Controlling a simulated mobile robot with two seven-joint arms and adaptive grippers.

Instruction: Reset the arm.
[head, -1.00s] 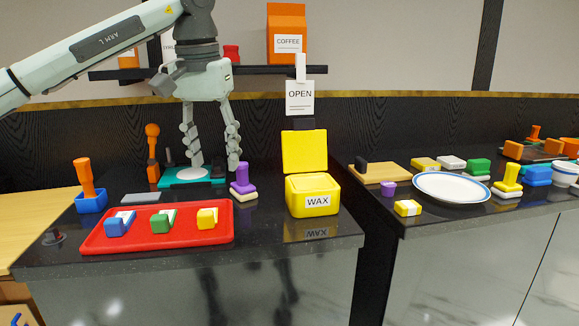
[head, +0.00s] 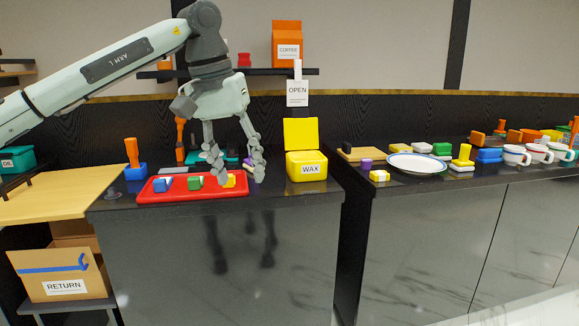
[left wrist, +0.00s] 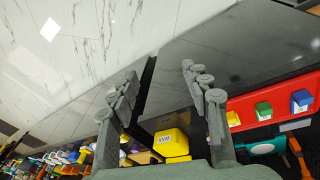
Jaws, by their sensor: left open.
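My left gripper (head: 240,176) is open, with nothing between its fingers. In the head view it hangs, fingers down, in front of the right end of the red tray (head: 205,193); its height above the counter is hard to tell. In the left wrist view the open fingers (left wrist: 160,76) spread over the counter edge, with the yellow WAX box (left wrist: 171,143) beyond and between them. The same WAX box (head: 306,165) stands lid-up right of the gripper in the head view. My right gripper is in neither view.
The tray holds a blue (head: 162,184), a green (head: 194,182) and a yellow block (head: 229,180), the last partly behind a finger. A teal item (head: 196,157) lies behind. A gap separates the right counter with its plate (head: 416,164). A RETURN box (head: 62,275) sits low left.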

